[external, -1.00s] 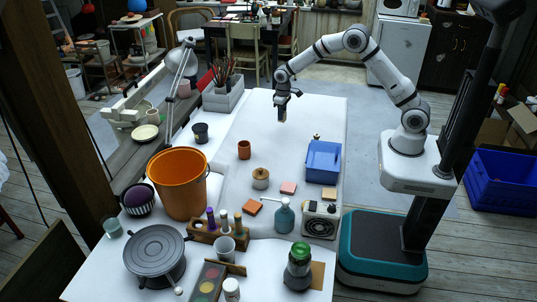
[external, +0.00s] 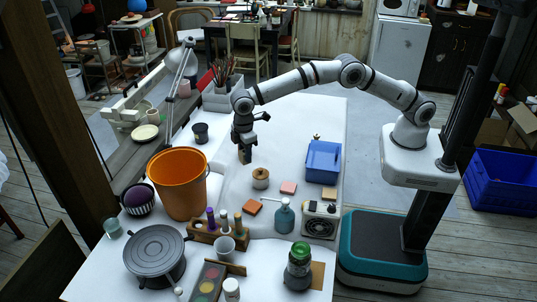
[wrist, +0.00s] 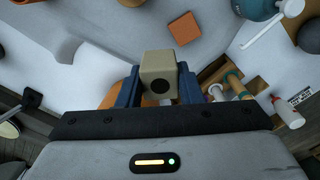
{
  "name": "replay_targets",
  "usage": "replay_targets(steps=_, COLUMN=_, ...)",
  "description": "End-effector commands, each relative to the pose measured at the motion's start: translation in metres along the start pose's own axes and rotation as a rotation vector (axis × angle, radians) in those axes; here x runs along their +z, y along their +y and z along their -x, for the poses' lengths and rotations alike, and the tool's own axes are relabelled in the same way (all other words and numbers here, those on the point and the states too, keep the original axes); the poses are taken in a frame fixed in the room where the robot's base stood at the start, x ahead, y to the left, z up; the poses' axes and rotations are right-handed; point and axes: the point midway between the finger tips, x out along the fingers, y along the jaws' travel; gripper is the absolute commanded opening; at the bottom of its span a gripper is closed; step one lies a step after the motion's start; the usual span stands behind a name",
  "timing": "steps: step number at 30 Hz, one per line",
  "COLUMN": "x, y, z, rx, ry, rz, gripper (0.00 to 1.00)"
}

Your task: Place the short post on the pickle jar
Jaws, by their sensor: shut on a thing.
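My gripper (external: 244,150) is shut on the short post (external: 245,157), a beige square block, and holds it above the white table, left of the small lidded pot. In the wrist view the short post (wrist: 158,68) sits between the two blue fingers of the gripper (wrist: 159,86), with a dark round hole in the face towards the camera. The jar with a green lid (external: 299,250) at the table's front right looks like the pickle jar.
An orange bucket (external: 178,184) stands left of my gripper. A blue bin (external: 323,161) is at the right.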

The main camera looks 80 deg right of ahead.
Motion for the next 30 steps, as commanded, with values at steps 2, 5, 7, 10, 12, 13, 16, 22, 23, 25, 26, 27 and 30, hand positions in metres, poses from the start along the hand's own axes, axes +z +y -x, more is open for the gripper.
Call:
replay_targets(steps=2, x=-0.019, y=-0.044, z=0.011, rx=0.001, ry=0.002, rz=0.09, gripper=0.07)
replay_targets(steps=5, x=-0.037, y=-0.095, z=0.021, rx=0.001, ry=0.003, rz=0.194, gripper=0.07)
replay_targets(steps=7, x=-0.046, y=-0.132, z=0.029, rx=0.001, ry=0.003, rz=0.267, gripper=0.07)
replay_targets(steps=10, x=-0.054, y=-0.185, z=0.039, rx=0.0, ry=0.002, rz=0.371, gripper=0.07)
replay_targets(steps=12, x=-0.058, y=-0.223, z=0.047, rx=0.001, ry=0.003, rz=0.444, gripper=0.07)
replay_targets(steps=13, x=-0.059, y=-0.239, z=0.049, rx=0.001, ry=0.003, rz=0.474, gripper=0.07)
replay_targets(steps=16, x=-0.058, y=-0.291, z=0.059, rx=0.001, ry=0.003, rz=0.572, gripper=0.07)
replay_targets(steps=22, x=-0.048, y=-0.368, z=0.073, rx=0.0, ry=0.001, rz=0.722, gripper=0.07)
replay_targets(steps=23, x=-0.046, y=-0.376, z=0.074, rx=0.001, ry=0.001, rz=0.738, gripper=0.07)
replay_targets(steps=25, x=-0.043, y=-0.39, z=0.077, rx=0.001, ry=0.002, rz=0.766, gripper=0.07)
replay_targets(steps=26, x=-0.042, y=-0.395, z=0.078, rx=0.001, ry=0.002, rz=0.775, gripper=0.07)
replay_targets(steps=27, x=-0.041, y=-0.399, z=0.078, rx=0.0, ry=0.001, rz=0.783, gripper=0.07)
replay_targets(steps=30, x=-0.039, y=-0.405, z=0.068, rx=0.0, ry=-0.001, rz=0.795, gripper=0.07)
